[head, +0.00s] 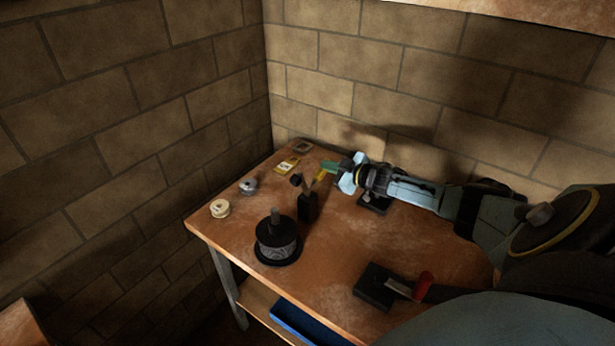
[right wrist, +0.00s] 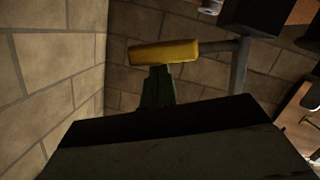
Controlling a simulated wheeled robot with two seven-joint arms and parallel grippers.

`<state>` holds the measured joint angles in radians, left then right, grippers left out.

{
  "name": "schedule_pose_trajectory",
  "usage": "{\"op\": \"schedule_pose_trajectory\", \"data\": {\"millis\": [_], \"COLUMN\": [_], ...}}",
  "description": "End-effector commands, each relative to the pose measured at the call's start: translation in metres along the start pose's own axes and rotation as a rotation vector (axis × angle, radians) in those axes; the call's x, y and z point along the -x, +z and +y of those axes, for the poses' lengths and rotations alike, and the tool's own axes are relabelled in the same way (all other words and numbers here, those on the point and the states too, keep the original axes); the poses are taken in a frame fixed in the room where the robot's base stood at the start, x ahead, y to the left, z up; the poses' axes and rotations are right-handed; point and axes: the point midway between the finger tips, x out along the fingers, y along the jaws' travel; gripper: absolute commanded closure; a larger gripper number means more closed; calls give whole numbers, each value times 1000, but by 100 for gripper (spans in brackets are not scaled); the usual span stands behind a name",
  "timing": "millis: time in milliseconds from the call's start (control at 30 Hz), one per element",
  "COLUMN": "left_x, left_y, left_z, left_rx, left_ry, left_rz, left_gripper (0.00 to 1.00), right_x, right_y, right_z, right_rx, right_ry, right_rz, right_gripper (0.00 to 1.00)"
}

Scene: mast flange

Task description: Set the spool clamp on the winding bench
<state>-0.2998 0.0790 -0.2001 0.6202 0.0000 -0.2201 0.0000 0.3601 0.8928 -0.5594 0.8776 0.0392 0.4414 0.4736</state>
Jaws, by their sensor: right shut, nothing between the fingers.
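The clamp appears to be the dark upright block (head: 308,206) on the winding bench (head: 330,255), with a metal lever that ends in a yellow handle (head: 320,174). In the right wrist view the yellow handle (right wrist: 165,52) lies across the fingertips, with the grey lever rod (right wrist: 240,65) at its right. A black spool (head: 278,241) wound with grey stands in front of the block. My right gripper (head: 335,168) is shut and empty, its green tips beside the yellow handle; I cannot tell whether they touch. My left gripper is out of view.
A white roll (head: 220,208), a grey part (head: 248,186) and a yellow box (head: 287,165) lie along the left edge. A black block (head: 376,287) with a red-handled piece (head: 424,285) is at the front. Brick walls close the back and left.

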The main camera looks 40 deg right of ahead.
Motion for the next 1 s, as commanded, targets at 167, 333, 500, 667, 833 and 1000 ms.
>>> {"op": "schedule_pose_trajectory", "data": {"millis": [167, 333, 500, 667, 833, 1000], "left_x": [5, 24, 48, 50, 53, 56], "left_y": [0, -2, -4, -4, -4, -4], "left_z": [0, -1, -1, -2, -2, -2], "left_rx": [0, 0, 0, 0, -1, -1], "left_ry": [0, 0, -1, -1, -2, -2], "left_rz": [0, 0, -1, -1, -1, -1], "left_gripper": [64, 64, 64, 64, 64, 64], "right_x": [1, 3, 5, 25, 49, 72], "right_y": [-5, -22, -44, -40, -40, -40], "right_z": [1, 3, 3, 1, 2, 2], "right_rx": [0, 1, 0, 2, 2, 2], "right_ry": [-1, -3, -7, -10, -10, -10], "right_rz": [0, 2, 5, -1, 0, 1], "right_gripper": [100, 100, 100, 100, 100, 100]}}
